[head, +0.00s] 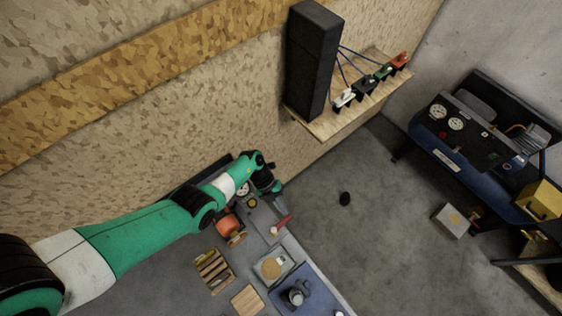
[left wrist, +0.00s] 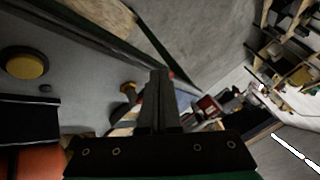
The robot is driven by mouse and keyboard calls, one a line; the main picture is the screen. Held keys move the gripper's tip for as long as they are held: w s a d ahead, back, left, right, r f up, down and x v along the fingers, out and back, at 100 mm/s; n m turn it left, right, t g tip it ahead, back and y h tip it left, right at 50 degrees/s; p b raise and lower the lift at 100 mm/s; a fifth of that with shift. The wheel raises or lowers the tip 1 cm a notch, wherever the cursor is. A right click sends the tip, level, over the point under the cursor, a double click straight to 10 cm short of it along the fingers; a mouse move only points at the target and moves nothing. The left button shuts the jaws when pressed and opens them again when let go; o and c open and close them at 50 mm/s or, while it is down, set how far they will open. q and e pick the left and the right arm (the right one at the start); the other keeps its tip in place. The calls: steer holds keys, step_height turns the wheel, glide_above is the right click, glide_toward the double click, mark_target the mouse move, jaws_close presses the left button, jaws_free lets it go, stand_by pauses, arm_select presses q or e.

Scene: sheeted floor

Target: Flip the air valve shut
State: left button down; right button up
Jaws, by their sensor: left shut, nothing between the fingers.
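The air valve has a red lever (head: 284,224) over a small pale brass body (head: 273,231) on a grey panel. The lever slants up to the right in the head view. In the left wrist view a brass fitting (left wrist: 128,90) shows just left of the fingers, and dark red shows behind them; the fingers hide part of this area. My left gripper (head: 276,188) is beyond the lever in the head view, apart from it. Its fingers (left wrist: 159,75) are closed together with nothing between them. My right gripper is not in view.
A round yellow button (left wrist: 25,63) and an orange part (head: 228,223) are on or near the panel. A wooden tray (head: 213,270) stands close by. A wall shelf (head: 330,123) holds a tall black box (head: 312,60). A blue machine (head: 465,150) stands right; floor between is mostly free.

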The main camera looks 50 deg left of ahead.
arm_select(q)
steer(key=shift+d, duration=0.15)
stand_by(0.4)
steer(key=w+a+r+p, duration=0.4)
steer(key=r, duration=0.4)
steer(key=shift+a, duration=0.35)
